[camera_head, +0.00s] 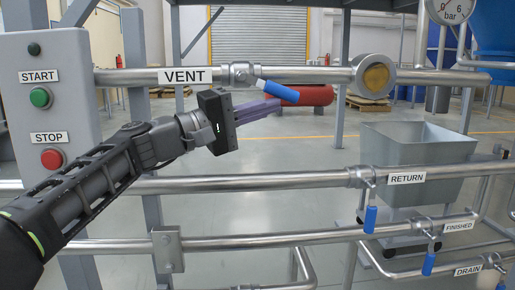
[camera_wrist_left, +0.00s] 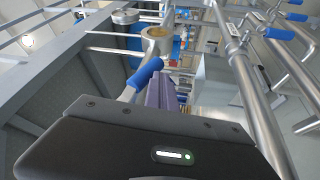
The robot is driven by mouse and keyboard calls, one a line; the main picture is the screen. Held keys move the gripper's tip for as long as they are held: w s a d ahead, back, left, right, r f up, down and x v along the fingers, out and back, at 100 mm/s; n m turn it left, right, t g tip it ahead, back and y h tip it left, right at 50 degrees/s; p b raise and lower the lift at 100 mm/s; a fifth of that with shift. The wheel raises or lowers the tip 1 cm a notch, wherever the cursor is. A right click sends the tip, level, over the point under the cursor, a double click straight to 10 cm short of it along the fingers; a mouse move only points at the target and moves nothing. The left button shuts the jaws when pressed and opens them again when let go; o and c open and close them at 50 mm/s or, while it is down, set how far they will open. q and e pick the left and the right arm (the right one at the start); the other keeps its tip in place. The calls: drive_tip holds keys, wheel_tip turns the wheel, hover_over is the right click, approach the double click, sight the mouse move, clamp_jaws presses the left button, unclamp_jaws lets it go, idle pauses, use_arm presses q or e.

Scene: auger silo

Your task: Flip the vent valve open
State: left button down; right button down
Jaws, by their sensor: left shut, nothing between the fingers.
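The vent valve (camera_head: 243,74) sits on the upper pipe, just right of the VENT label (camera_head: 185,76). Its blue handle (camera_head: 278,91) points right and slightly down, nearly along the pipe. My left gripper (camera_head: 278,106) is shut and empty, its purple fingers just below the blue handle. In the left wrist view the blue handle (camera_wrist_left: 145,73) shows beside the purple fingers (camera_wrist_left: 161,92); whether they touch I cannot tell. My right gripper is in neither view.
A control box (camera_head: 45,105) with green START and red STOP buttons stands at left. Lower pipes carry RETURN (camera_head: 406,178), FINISHED and DRAIN labels, with blue handles hanging down. A grey hopper bin (camera_head: 415,150) stands behind the pipes. A sight glass (camera_head: 374,76) sits right of the vent handle.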

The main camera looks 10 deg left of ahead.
use_arm(q)
drive_tip(key=shift+w+d+r+n+t+h+b, duration=0.15)
drive_tip(key=shift+d+r+t+h+b, duration=0.1)
drive_tip(key=shift+d+r+b, duration=0.25)
drive_tip(key=shift+w+d+r+n+t+h+b, duration=0.15)
drive_tip(key=shift+d+r+h+b, duration=0.15)
drive_tip(key=shift+r+b, duration=0.25)
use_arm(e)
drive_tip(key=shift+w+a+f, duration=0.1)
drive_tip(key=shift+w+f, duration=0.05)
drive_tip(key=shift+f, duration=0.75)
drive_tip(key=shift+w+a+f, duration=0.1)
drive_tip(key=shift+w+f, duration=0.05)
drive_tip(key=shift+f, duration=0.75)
use_arm(q)
drive_tip(key=shift+s+d, duration=0.1)
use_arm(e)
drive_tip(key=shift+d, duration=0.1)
